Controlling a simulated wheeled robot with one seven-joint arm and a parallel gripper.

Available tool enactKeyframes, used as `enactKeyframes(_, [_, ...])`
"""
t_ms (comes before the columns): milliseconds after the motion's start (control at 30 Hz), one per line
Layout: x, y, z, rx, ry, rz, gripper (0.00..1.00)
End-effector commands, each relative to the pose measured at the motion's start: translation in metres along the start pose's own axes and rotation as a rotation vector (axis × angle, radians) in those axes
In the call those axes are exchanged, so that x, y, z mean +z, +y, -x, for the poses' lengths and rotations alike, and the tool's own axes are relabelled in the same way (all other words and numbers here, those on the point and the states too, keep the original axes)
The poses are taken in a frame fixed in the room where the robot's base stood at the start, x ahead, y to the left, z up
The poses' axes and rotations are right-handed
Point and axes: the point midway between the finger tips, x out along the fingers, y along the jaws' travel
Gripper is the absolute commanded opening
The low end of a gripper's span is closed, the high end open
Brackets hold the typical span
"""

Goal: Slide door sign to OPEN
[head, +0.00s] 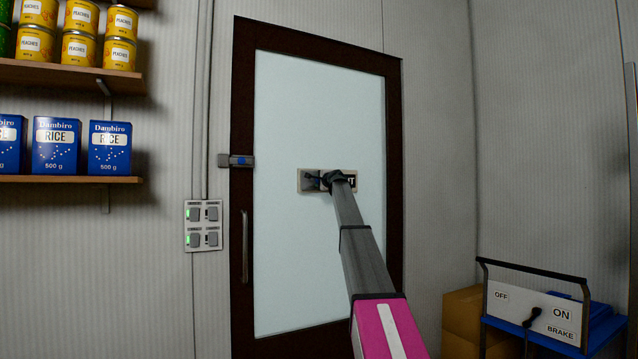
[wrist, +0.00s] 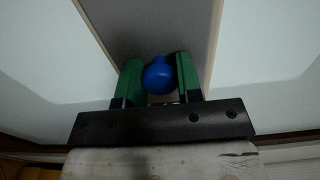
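The door sign (head: 308,181) is a small pale-framed plate on the door's frosted glass. Its left part is plain grey; on its dark right part a white letter T shows, and the rest of the word is hidden by my arm. My gripper (head: 338,178) is at the middle of the sign. In the wrist view the green fingers of my gripper (wrist: 159,80) stand either side of a round blue knob (wrist: 158,74) and appear to touch it. The grey face of the sign (wrist: 150,25) lies behind the knob.
The dark-framed door (head: 243,120) has a vertical handle (head: 245,247) and a latch with a blue part (head: 238,161) at left. A switch panel (head: 203,226) and shelves with rice boxes (head: 110,148) are further left. A blue trolley (head: 540,342) and cardboard boxes (head: 463,312) stand lower right.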

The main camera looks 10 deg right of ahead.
Motion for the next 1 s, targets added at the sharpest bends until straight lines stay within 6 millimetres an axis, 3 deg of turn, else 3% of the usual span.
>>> enactKeyframes(167, [-0.006, 0.0, 0.0, 0.001, 0.001, 0.0, 0.0])
enactKeyframes(267, [-0.019, 0.0, 0.0, 0.001, 0.002, 0.001, 0.0])
enactKeyframes(700, [-0.124, 0.0, -0.001, 0.001, 0.001, 0.0, 0.0])
enactKeyframes(1000, [-0.165, 0.0, 0.0, 0.001, 0.0, 0.001, 0.0])
